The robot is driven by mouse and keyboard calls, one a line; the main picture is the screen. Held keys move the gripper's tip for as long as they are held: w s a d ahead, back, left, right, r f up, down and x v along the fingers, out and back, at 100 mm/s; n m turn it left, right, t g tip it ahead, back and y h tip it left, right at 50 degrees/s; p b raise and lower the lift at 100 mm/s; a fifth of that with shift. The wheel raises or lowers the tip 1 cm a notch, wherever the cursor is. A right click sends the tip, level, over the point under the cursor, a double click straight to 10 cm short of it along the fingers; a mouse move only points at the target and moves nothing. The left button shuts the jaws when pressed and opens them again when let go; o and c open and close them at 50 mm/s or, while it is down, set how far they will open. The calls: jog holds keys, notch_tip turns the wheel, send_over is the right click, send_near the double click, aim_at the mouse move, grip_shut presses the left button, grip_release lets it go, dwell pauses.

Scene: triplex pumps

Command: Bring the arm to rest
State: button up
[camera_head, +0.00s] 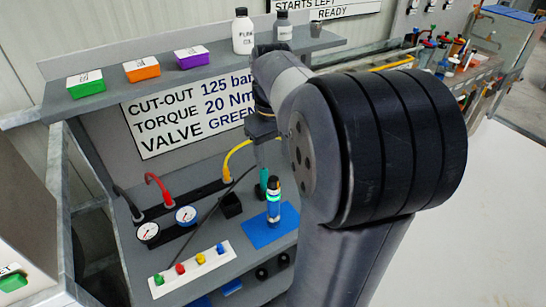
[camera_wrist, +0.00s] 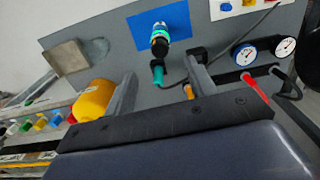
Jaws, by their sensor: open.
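My arm (camera_head: 375,150) fills the middle and right of the head view, with its big dark joint close to the camera. My gripper (camera_wrist: 160,68) shows in the wrist view as two dark fingers set apart, with nothing clearly held between them. It points down toward the bench. Beyond the fingertips a black cylinder with a glowing cyan band (camera_wrist: 160,38) stands on a blue mat (camera_wrist: 178,16). A teal piece with a dark cable (camera_wrist: 158,74) lies in line with the gap. In the head view the arm's far end hides much of the gripper.
A shelf holds green (camera_head: 86,84), orange (camera_head: 142,69) and purple (camera_head: 192,57) boxes, plus a white bottle (camera_head: 242,34) and a grey bottle (camera_head: 284,30). Below are two gauges (camera_head: 148,232), a red hose (camera_head: 160,186), a yellow hose (camera_head: 235,155) and a strip of coloured knobs (camera_head: 191,268).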

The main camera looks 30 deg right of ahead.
aim_at(273, 178)
jog(key=shift+f, duration=0.1)
notch_tip(273, 178, down, 11)
jog(key=shift+s+f, duration=0.1)
jog(key=shift+f, duration=0.05)
jog(key=shift+r, duration=2.25)
